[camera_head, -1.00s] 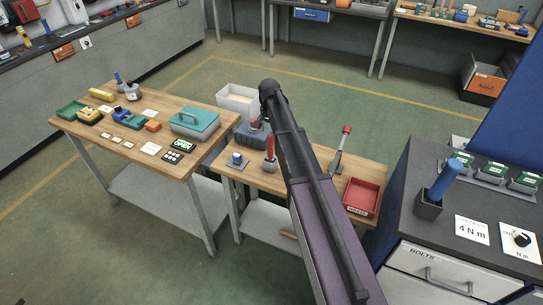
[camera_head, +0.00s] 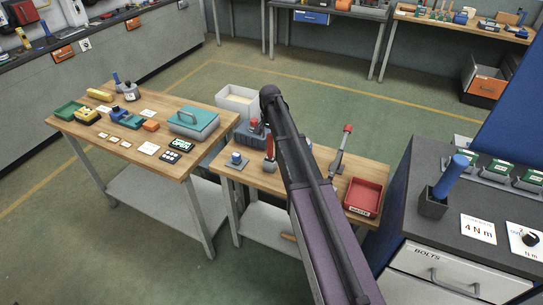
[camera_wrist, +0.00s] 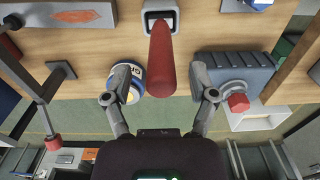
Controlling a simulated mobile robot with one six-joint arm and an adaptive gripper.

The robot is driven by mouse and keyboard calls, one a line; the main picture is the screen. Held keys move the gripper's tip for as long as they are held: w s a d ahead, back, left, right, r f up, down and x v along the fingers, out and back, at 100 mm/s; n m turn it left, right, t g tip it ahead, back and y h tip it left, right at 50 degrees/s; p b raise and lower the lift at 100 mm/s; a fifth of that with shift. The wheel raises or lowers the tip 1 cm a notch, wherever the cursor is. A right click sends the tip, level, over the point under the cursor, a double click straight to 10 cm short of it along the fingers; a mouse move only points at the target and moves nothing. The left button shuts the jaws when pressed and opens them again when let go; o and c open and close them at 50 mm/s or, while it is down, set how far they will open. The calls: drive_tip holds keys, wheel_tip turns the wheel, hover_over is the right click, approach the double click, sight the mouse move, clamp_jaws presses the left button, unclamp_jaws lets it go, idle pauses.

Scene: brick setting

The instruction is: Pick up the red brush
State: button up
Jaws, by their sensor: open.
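The red brush (camera_wrist: 162,62) stands with its handle up in a small square grey holder (camera_wrist: 147,20) in the wrist view. Its handle points toward the camera. My gripper (camera_wrist: 160,68) is open, with one finger on each side of the handle in the picture. A gap shows on both sides, and I cannot tell the depth between fingertips and handle. In the head view the brush (camera_head: 270,148) is a red upright shape on the small wooden bench (camera_head: 240,176), just left of my arm. My gripper is hidden there.
A blue-and-white can (camera_wrist: 131,82) sits close by the left finger. A grey-blue box with a red knob (camera_wrist: 238,103) sits by the right finger. A red-tipped lever (camera_head: 341,147) and a red tray (camera_head: 363,195) stand right of my arm.

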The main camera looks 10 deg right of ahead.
drive_tip(key=shift+f+b, duration=0.7)
drive_tip(key=shift+f, duration=0.35)
clamp_jaws()
